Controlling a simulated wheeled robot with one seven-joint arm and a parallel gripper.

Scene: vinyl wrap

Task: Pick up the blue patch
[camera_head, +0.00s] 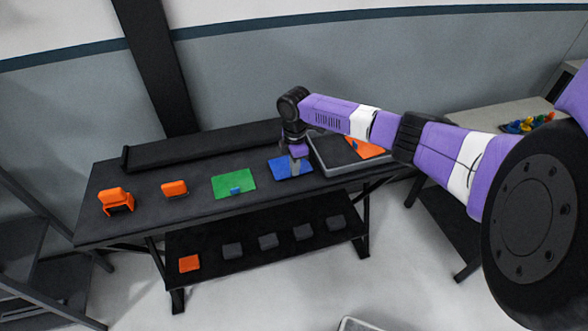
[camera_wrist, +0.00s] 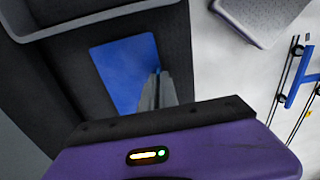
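The blue patch (camera_head: 280,167) lies flat on the dark table top, between the green patch and a grey tray in the head view. It also fills the middle left of the wrist view (camera_wrist: 120,72). My gripper (camera_head: 295,170) points down over the right part of the patch. In the wrist view the grey fingers (camera_wrist: 157,76) are close together at a small blue raised tab near the patch's right edge. They look shut on this tab. The fingers hide part of the patch, and I see no gap under it.
A grey tray (camera_head: 329,171) with an orange sheet (camera_head: 368,148) stands right of the patch. A green patch (camera_head: 227,181), an orange block (camera_head: 175,188) and an orange holder (camera_head: 116,199) lie left. The lower shelf (camera_head: 208,268) holds an orange square and several dark squares.

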